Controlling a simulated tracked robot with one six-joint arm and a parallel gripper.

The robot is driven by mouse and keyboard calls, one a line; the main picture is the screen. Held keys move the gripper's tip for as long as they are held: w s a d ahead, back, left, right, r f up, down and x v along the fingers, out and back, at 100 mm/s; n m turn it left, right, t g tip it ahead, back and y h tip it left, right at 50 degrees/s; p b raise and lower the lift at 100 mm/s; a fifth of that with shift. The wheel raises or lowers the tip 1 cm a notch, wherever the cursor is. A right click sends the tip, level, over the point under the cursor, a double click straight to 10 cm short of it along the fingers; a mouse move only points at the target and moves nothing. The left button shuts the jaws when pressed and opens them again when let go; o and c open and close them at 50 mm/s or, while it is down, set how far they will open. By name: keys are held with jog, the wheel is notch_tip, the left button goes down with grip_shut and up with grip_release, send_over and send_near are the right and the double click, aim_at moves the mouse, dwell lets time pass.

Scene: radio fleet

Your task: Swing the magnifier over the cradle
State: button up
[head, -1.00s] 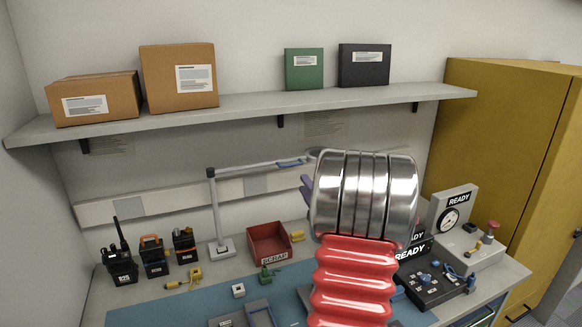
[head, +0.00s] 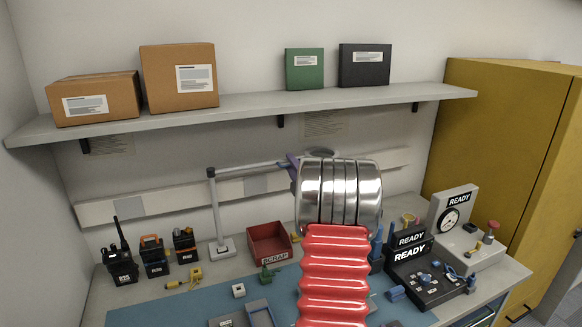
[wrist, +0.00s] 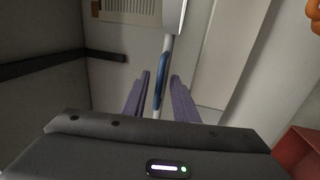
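The magnifier's post (head: 216,215) stands on the bench, with a thin arm (head: 245,169) reaching right from its top. Its round head (head: 321,154) shows only partly behind my wrist. In the wrist view the arm's blue grip (wrist: 161,82) lies between the two purple fingers of my gripper (wrist: 160,95). Gaps show on both sides of the grip, so the gripper looks open around it. In the head view only a bit of a purple finger of my gripper (head: 292,163) shows. A grey holder, perhaps the cradle (head: 257,312), is on the blue mat, cut by the lower edge.
A red scrap bin (head: 270,243) sits right of the post. Several radios (head: 153,257) stand at the left. A black READY unit (head: 430,285) and a gauge tester (head: 455,215) are at the right. A shelf (head: 250,103) with boxes runs above.

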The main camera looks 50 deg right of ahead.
jog(key=c, duration=0.6)
jog(key=shift+r, duration=0.1)
grip_shut()
jog(key=shift+r, duration=0.1)
